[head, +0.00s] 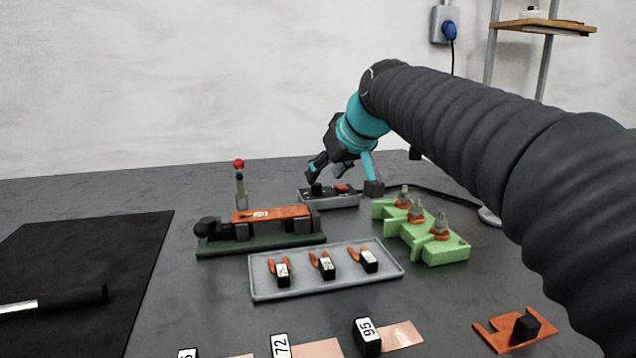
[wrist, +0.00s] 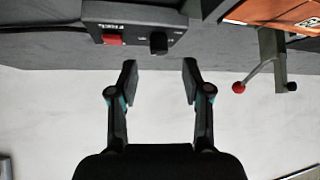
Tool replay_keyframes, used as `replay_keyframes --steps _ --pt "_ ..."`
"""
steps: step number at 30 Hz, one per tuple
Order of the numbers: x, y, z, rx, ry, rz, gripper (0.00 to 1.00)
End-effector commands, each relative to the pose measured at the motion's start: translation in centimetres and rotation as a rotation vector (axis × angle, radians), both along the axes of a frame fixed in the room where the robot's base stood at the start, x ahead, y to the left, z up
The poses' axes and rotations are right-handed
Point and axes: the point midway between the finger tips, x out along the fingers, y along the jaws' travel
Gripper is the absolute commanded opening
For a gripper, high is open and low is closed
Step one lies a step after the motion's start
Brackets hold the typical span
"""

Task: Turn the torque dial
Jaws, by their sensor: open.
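The torque dial appears to be the black knob (head: 317,189) on a small grey control box (head: 345,202) at the back of the bench. A red button (head: 342,188) sits beside it. In the wrist view the knob (wrist: 158,43) lies just beyond my fingertips, lined up with the gap between them. My gripper (wrist: 160,78) is open and empty, with no visible contact with the knob. In the head view my gripper (head: 328,168) is just above the box, and its fingers partly overlap the knob's surroundings.
A clamp fixture with an orange bar (head: 272,213) and a red-tipped lever (head: 239,164) stands left of the box. A green block with terminals (head: 432,240) is to the right. A grey tray (head: 325,285) holds orange-and-black pieces in front. A black cable runs behind.

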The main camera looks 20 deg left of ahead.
Motion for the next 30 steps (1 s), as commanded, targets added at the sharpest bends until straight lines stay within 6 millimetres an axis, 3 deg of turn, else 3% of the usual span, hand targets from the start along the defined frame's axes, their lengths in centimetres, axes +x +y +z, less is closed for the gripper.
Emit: replay_keyframes --steps 9,21,22,27,30 --pt "2.1 2.1 -3.0 0.0 0.001 -0.002 0.49" --pt "2.5 2.4 -3.5 0.0 -0.001 -0.004 0.49" --pt "2.5 2.4 -3.5 0.0 -0.001 -0.004 0.46" --pt "2.5 2.4 -3.5 0.0 0.0 -0.003 0.04" --pt "2.5 2.4 -3.5 0.0 0.0 -0.003 0.0"
